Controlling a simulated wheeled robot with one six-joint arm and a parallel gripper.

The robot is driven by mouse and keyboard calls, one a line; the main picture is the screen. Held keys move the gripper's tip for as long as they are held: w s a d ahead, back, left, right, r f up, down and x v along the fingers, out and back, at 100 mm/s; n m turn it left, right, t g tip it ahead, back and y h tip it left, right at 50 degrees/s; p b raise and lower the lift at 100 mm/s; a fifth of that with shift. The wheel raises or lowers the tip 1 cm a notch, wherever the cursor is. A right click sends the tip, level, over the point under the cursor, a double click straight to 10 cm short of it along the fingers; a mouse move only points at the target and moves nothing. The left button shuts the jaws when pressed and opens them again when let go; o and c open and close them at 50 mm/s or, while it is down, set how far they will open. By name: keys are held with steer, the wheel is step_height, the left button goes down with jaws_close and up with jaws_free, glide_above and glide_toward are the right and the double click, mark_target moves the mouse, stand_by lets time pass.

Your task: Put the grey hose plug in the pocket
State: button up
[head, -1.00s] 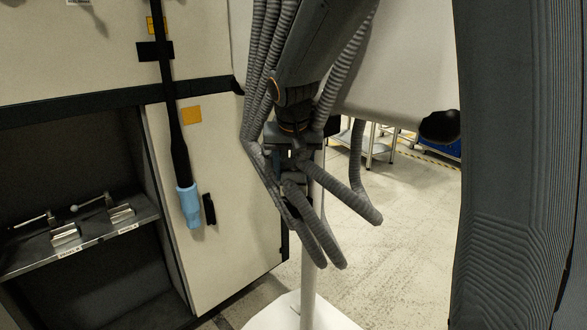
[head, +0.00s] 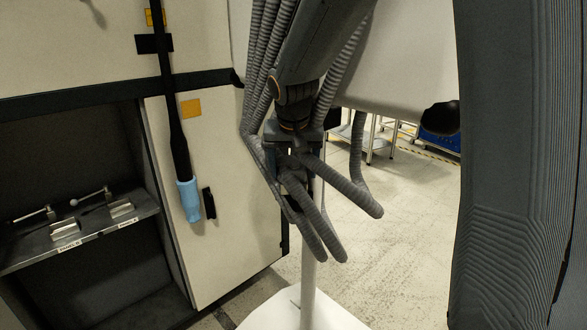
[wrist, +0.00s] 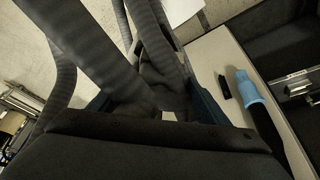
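My gripper (head: 290,170) hangs in the middle of the head view, in front of a white post, with thick grey ribbed hoses around and below it. In the wrist view its blue-grey fingers show on both sides of a dark grey mass, and hoses cover the space between the fingertips. I cannot tell whether the gripper holds anything. No grey hose plug can be told apart from the grey hoses. A light-blue hose end (head: 189,201) on a black hose hangs against the cabinet, left of my gripper; it also shows in the wrist view (wrist: 244,87). I cannot identify the pocket.
A narrow black fitting (head: 208,203) is on the cabinet panel (head: 235,220) beside the blue end. At left, an open bay has a shelf (head: 90,246) with two metal clamps. A white post (head: 309,250) on a white base stands below my gripper. Open floor lies to the right.

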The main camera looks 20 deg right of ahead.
steer(key=shift+r, duration=0.1)
steer(key=shift+r, duration=0.3)
steer(key=b+v, duration=0.1)
steer(key=v, duration=1.1)
steer(key=s+f+n+g, duration=0.1)
steer(key=s+f, duration=0.8)
steer(key=f, duration=0.3)
steer(key=s+d+f+n+g+y, duration=0.1)
steer(key=s+f+n+g, duration=0.1)
steer(key=s+f, duration=0.8)
step_height(320, 180, down, 3)
steer(key=shift+f+g, duration=0.15)
steer(key=shift+g, duration=0.15)
